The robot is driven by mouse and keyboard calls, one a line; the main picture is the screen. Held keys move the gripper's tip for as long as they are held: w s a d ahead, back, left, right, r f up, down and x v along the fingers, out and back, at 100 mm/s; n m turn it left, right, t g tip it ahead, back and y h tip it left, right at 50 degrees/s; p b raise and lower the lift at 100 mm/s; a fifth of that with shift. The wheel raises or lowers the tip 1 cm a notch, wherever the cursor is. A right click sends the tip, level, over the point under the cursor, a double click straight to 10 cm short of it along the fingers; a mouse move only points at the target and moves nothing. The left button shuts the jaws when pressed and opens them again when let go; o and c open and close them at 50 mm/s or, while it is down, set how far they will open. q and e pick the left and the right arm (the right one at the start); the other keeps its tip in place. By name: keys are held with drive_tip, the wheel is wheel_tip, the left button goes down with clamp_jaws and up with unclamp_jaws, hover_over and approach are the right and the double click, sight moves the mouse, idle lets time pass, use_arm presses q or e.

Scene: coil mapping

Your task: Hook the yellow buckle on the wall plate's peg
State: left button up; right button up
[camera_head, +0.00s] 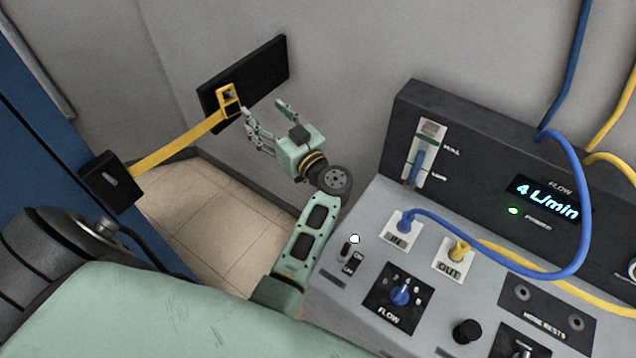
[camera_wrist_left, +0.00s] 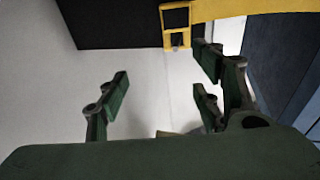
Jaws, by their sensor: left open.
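The yellow buckle (camera_head: 237,103) is a small frame at the end of a yellow strap, against the black wall plate (camera_head: 265,73). A small peg-like part (camera_head: 229,94) shows in the buckle's opening; whether the buckle is fully seated on it I cannot tell. My left gripper (camera_head: 264,115) is open and empty, just right of and below the buckle, fingers towards the wall. In the left wrist view the buckle (camera_wrist_left: 164,22) is at the top, in front of the plate (camera_wrist_left: 110,22), beyond the open fingers (camera_wrist_left: 160,90). My right gripper is not in view.
The yellow strap (camera_head: 180,141) runs taut to a black box (camera_head: 111,181) at the left. A grey control console (camera_head: 372,225) with blue and yellow hoses fills the right side, close to my left arm. Tiled floor (camera_head: 200,222) lies open below the strap.

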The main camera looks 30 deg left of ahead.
use_arm(q)
drive_tip(key=s+d+m+t+h+b, duration=0.1)
drive_tip(key=s+d+m+t+h, duration=0.4)
drive_tip(key=d+m+h, duration=0.1)
drive_tip(key=s+d+m+t+h+b, duration=0.1)
drive_tip(key=s+d+m+t+h, duration=0.4)
drive_tip(key=d+h, duration=0.3)
drive_tip(key=s+d+t, duration=0.1)
drive_tip(key=d, duration=0.2)
drive_tip(key=shift+s+d+m+h, duration=0.15)
drive_tip(key=shift+s+m+h, duration=0.15)
drive_tip(key=shift+m, duration=0.1)
drive_tip(key=shift+f, duration=0.1)
